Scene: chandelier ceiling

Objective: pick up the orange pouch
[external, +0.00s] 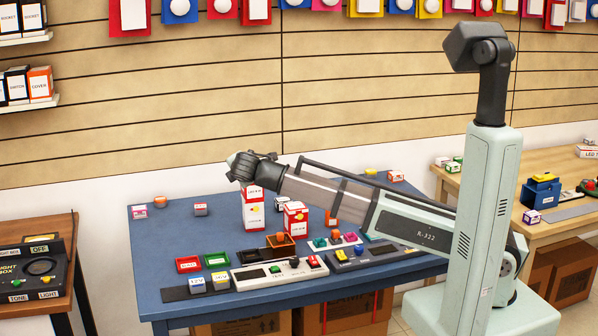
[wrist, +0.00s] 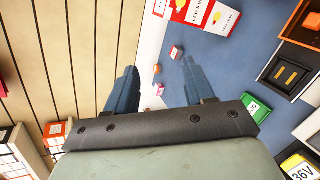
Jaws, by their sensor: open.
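A small orange item (external: 160,201), which looks like the orange pouch, lies on the blue table near its back left corner. In the wrist view the small orange item (wrist: 157,69) shows between my fingers, well beyond them. My gripper (external: 236,166) is above the back of the table, to the right of the orange item and higher, with clear space between. In the wrist view my gripper (wrist: 160,75) has its two fingers apart with nothing held. Other orange pieces sit on the table, one upright (external: 331,218) and one on a brown box (external: 280,237).
A pink-labelled box (external: 139,212) and a small grey box (external: 200,209) flank the orange item. Tall red-white cartons (external: 253,208) stand below my gripper. Red (external: 188,264) and green (external: 217,260) trays lie nearer the front. The slatted wall (external: 180,110) rises behind the table.

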